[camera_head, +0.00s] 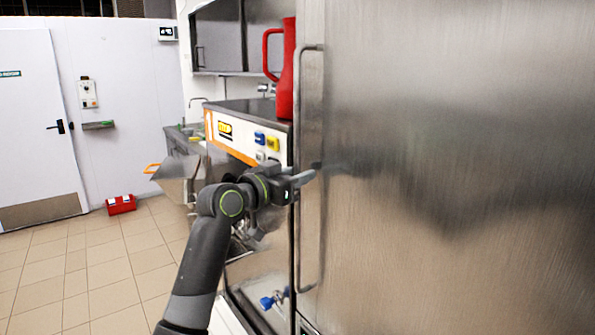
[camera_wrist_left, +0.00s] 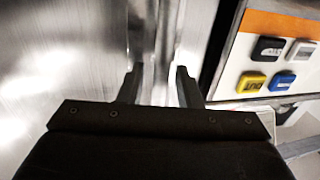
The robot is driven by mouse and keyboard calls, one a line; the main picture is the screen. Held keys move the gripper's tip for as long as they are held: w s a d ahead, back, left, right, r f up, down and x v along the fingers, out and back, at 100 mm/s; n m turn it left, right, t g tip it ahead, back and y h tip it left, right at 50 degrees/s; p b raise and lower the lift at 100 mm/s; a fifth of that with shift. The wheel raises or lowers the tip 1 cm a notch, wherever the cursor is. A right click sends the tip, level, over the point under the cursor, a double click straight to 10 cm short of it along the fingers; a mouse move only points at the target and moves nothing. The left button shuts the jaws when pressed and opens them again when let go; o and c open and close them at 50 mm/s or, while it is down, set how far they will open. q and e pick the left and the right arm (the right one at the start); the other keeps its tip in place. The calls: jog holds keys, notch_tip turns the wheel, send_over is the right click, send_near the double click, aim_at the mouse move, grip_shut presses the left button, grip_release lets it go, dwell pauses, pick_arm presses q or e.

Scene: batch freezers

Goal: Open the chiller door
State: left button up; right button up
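The chiller door (camera_head: 450,170) is a large brushed-steel panel filling the right of the head view. It looks closed. Its long vertical bar handle (camera_head: 300,110) runs near the door's left edge. My left gripper (camera_head: 306,178) is at about the handle's mid-height, with its fingertips overlapping the bar in the head view. In the left wrist view my left gripper (camera_wrist_left: 160,84) has its two fingers apart. A vertical metal strip, seemingly the handle (camera_wrist_left: 163,45), shows between them; contact cannot be told. My right gripper is not in view.
A machine with a white and orange front panel (camera_head: 235,133) and coloured buttons stands left of the chiller. A red jug (camera_head: 287,70) stands on top of it. A red box (camera_head: 121,204) lies on the tiled floor (camera_head: 95,260), which is mostly clear.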

pick_arm(q)
grip_shut()
jog(key=shift+a, duration=0.1)
dwell(0.4)
